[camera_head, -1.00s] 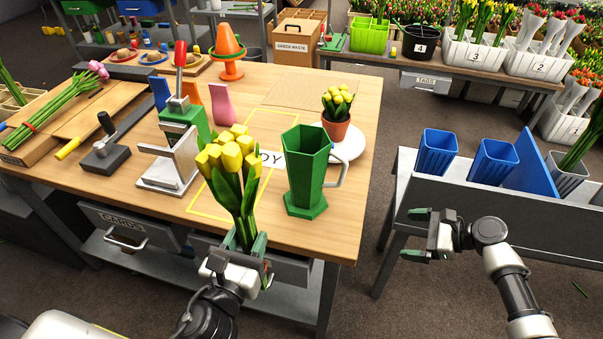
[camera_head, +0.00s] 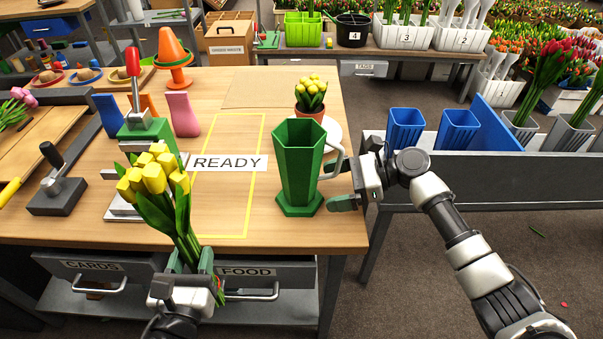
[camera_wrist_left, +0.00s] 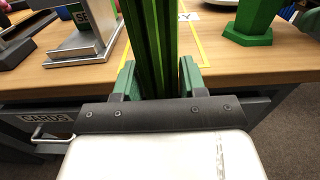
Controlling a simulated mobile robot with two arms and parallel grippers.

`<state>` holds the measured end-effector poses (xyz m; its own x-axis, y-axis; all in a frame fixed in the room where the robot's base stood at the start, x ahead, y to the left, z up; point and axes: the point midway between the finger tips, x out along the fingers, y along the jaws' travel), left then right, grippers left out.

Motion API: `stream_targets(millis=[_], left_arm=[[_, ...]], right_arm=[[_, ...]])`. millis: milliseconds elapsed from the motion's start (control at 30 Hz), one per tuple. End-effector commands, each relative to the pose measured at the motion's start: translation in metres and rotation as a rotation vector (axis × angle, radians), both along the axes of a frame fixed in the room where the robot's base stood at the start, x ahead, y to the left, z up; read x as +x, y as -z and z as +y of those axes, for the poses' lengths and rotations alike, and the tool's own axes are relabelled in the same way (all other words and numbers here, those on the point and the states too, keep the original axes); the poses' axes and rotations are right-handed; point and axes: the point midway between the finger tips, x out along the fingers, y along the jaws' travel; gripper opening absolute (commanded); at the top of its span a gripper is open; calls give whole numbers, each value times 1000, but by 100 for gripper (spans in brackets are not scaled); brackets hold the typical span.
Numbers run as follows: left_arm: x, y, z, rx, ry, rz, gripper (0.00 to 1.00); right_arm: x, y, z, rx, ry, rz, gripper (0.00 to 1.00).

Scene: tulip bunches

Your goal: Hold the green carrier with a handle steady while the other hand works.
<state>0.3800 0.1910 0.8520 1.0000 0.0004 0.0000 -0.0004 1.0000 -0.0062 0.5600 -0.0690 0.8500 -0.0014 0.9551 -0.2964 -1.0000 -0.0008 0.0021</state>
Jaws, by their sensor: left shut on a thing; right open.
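The green carrier with a handle (camera_head: 297,165) is a tall six-sided vessel with a wide foot, upright on the wooden table's right side. Its pale handle (camera_head: 336,160) faces right. My right gripper (camera_head: 349,176) is open and empty, just beside the handle; I cannot tell whether they touch. My left gripper (camera_head: 190,262) is shut on the stems of a yellow tulip bunch (camera_head: 160,190), held heads up at the table's front edge. In the left wrist view the green stems (camera_wrist_left: 152,45) pass between the fingers (camera_wrist_left: 158,78). The carrier's lower part (camera_wrist_left: 250,25) shows there at upper right.
A READY label (camera_head: 228,163) and yellow outline lie left of the carrier. A potted yellow plant (camera_head: 310,95) stands behind it on a white saucer. A green press (camera_head: 148,130) stands to the left. Blue cups (camera_head: 405,128) stand on the grey bench at right.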

Motion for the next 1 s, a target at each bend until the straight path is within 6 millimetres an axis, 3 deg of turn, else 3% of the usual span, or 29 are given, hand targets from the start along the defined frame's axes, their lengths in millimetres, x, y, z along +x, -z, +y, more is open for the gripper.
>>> stream_targets(millis=[67,133,300,767,967,1000], left_arm=[[0,10,0,0,0,-2,8],[0,-3,0,0,0,-3,8],[0,-7,0,0,0,-2,8],[0,-9,0,0,0,-2,8],[0,-9,0,0,0,-2,8],[0,-9,0,0,0,-2,8]], right_arm=[[0,7,12,1,-1,-4,100],[0,3,21,2,-1,0,100],[0,10,39,1,0,0,100],[0,15,48,-1,1,-1,100],[0,15,48,-1,1,-1,75],[0,15,48,-1,1,-1,75]])
